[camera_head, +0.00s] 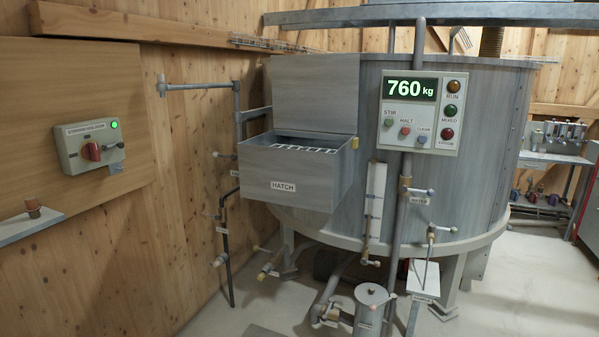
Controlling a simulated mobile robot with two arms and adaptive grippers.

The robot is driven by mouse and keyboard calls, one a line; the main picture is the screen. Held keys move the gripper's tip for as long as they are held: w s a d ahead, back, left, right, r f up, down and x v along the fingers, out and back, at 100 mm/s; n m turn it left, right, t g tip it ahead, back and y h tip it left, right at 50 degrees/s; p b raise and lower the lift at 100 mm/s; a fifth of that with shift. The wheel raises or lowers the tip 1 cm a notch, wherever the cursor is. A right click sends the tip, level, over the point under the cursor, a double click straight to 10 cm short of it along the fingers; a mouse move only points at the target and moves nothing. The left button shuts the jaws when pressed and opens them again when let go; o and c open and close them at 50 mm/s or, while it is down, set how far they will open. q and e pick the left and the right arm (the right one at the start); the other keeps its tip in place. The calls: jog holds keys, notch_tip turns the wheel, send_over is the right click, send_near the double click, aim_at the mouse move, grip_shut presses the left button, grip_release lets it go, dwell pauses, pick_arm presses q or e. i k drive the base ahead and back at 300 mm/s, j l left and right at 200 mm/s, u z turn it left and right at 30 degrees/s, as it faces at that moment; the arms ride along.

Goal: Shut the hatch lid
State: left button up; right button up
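The hatch (290,185) is a grey metal box labelled HATCH, fixed to the front left of the round mixer tank (510,130). Its lid (314,95) is a flat grey panel standing raised at the back of the box, against the tank. The box is open at the top, and a light-coloured grate (305,149) shows inside its opening. Neither of my grippers is in the head view.
A control panel (424,112) reading 760 kg is on the tank, right of the hatch. Pipes and valves stand left of and below the hatch. A wall switch box (90,146) is at left. Some concrete floor (540,285) is clear at lower right.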

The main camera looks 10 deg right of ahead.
aim_at(312, 92)
jog(key=i+l, duration=0.3)
jog(key=l, duration=0.2)
jog(key=i+l+z, duration=0.1)
jog(key=i+l, duration=0.15)
jog(key=l, duration=0.2)
jog(key=i+j+z, duration=0.1)
jog(key=i+j, duration=0.4)
jog(key=i, duration=0.2)
jog(key=i+j+z, duration=0.1)
jog(key=i+j, duration=0.45)
jog(key=i+l, duration=0.05)
jog(key=i, duration=0.05)
